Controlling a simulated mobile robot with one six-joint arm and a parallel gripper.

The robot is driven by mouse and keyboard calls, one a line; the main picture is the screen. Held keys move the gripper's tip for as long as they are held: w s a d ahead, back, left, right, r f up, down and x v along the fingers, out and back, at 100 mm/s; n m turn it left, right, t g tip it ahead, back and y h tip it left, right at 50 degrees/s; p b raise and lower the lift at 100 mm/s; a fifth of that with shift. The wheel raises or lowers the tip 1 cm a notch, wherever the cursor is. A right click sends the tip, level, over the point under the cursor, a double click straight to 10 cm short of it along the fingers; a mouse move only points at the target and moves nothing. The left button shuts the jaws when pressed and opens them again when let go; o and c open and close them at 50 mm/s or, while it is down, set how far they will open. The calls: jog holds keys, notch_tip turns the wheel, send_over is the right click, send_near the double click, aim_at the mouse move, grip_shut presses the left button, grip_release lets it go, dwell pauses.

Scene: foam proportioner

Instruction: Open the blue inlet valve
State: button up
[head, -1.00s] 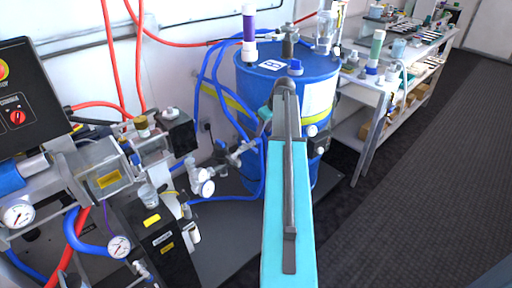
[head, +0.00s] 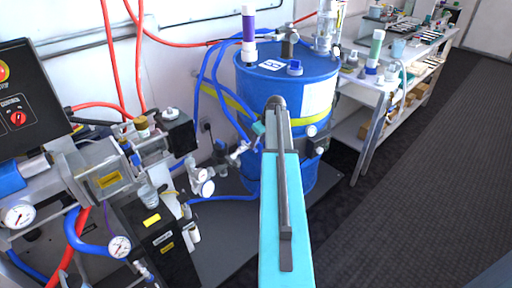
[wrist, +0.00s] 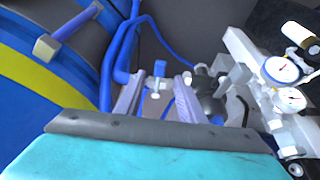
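In the wrist view a small blue handle (wrist: 159,68), which looks like the blue inlet valve, stands upright on a pale metal fitting. My gripper (wrist: 161,80) is open, one grey finger left of the handle and one right of it. The handle shows between the fingers and beyond them. I see no clear contact, and I cannot tell the exact depth gap. In the head view my teal arm reaches toward the blue drum and hides most of the gripper. The fittings with white gauges (head: 205,182) show left of it.
The blue drum (head: 318,110) with a yellow strap stands close by. Blue hoses (wrist: 108,70) run beside the left finger. Gauges (wrist: 282,70) and pipework stand at the right in the wrist view. A machine with a control panel (head: 30,105) is at left; open floor (head: 420,200) is at right.

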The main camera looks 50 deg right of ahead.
aim_at(256, 150)
jog(key=shift+x, duration=2.35)
grip_shut()
